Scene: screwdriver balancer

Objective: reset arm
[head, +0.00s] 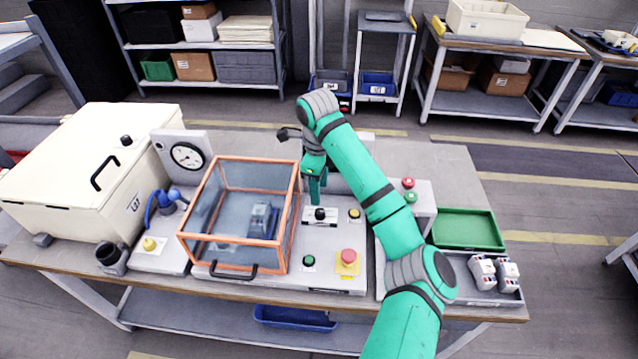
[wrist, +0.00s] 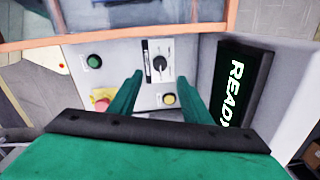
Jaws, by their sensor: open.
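My gripper (head: 316,193) is open and points down over the control panel (head: 325,250), just behind the black selector knob (head: 320,214). In the wrist view its two green fingers stand apart (wrist: 161,82), with the knob (wrist: 160,63) beyond and between their tips. Nothing is held. I cannot tell how far the tips are above the panel. My green arm reaches in from the lower right and hides part of the bench behind it. A dark screen (wrist: 242,88) reading "READY" stands beside the fingers in the wrist view.
An orange-framed clear box (head: 290,215) with a grey device (head: 262,218) inside stands left of my gripper. A red button (head: 347,257), green button (head: 308,260) and yellow button (head: 354,213) surround the knob. A green tray (head: 467,230) and grey parts (head: 483,273) lie right.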

